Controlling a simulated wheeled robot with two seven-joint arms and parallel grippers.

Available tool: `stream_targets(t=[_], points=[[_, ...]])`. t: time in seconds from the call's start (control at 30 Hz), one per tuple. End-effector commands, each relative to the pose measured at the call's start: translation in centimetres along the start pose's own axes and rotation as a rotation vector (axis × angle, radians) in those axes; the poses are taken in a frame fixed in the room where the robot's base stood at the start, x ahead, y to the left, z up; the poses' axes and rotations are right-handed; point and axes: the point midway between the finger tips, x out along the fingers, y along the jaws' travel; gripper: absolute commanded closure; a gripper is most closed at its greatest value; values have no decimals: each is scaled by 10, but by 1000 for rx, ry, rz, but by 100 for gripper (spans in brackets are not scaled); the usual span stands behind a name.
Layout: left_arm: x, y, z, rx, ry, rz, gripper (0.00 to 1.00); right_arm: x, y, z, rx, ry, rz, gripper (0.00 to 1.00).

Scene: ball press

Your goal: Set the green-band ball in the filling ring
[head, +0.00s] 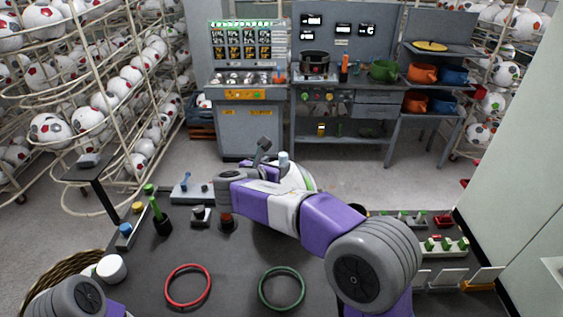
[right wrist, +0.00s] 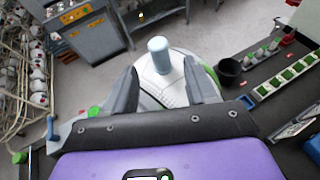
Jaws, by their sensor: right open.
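A pale rounded thing with a green edge (right wrist: 205,72) lies beyond and between my right fingers in the right wrist view. It may be the green-band ball, but most of it is hidden. In the head view only a white and green sliver (head: 309,181) shows behind my right arm. A pale blue-grey cylinder (right wrist: 159,54) stands over it. My right gripper (right wrist: 162,72) is open, its fingers apart with no clear contact; it also shows in the head view (head: 263,153). A red ring (head: 188,286) and a green ring (head: 281,288) lie empty; which is the filling ring I cannot tell.
The dark table carries a green-topped bottle (head: 161,218), a white round container (head: 111,268) and a red-topped piece (head: 227,222) at left. Trays with green blocks (head: 442,246) line the right side. Ball racks (head: 90,120) and a grey cabinet (head: 248,130) stand beyond.

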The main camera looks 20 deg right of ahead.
Motion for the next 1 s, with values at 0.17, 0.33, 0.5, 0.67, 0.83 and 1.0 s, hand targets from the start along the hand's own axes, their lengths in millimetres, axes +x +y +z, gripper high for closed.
stream_targets(t=[0.17,0.33,0.5,0.67,0.83,1.0], points=[[0,0,0,0,0,0,57,-27,0,0,1,0,2,43],[0,0,0,0,0,0,57,-35,0,0,0,0,-1,43],[0,0,0,0,0,0,57,-36,0,0,0,0,-1,43],[0,0,0,0,0,0,57,-36,0,0,0,0,-1,43],[-4,2,0,0,0,0,57,-38,0,5,0,0,-1,43],[-32,12,1,0,0,0,57,-49,0,33,1,0,-1,43]])
